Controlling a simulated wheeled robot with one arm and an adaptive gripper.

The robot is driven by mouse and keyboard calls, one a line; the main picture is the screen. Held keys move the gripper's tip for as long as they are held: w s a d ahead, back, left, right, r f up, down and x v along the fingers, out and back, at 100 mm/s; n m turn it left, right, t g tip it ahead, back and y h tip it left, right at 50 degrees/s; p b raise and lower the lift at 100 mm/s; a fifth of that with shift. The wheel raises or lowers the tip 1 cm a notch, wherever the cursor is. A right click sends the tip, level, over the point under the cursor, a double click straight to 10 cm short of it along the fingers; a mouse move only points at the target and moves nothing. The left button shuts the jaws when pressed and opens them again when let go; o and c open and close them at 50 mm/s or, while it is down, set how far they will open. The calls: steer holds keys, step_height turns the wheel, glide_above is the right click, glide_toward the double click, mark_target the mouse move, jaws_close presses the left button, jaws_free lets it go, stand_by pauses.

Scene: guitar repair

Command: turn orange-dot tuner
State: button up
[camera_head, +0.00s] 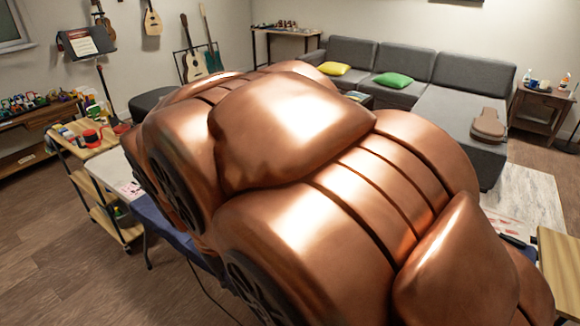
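The orange-dot tuner does not show in the camera_head view. My own large copper-coloured arm links fill the middle and lower right of the picture. They cover most of the work table (118,172) below, of which a white edge and a dark blue cloth (167,222) show on the left. My gripper is not in view. Any guitar or tuner on the work table is hidden behind my arm.
A wooden cart (97,190) with red and black items stands left of the work table. A music stand (88,42) is behind it. Grey sofas (375,60) and a small side table (541,100) stand at the back right. Wood floor is open at lower left.

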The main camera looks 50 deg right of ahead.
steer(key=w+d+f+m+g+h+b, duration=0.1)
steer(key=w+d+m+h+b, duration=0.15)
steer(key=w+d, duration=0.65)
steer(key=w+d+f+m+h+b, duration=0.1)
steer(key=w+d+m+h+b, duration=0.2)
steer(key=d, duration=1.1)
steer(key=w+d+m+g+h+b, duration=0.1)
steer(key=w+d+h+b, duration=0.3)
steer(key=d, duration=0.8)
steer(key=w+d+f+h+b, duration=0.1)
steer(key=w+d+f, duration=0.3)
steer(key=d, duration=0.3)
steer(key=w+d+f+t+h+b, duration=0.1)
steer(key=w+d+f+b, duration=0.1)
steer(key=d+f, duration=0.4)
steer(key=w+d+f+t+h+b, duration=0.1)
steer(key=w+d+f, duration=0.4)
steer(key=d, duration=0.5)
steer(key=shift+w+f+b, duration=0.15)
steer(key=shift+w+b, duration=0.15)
steer(key=shift+b, duration=0.05)
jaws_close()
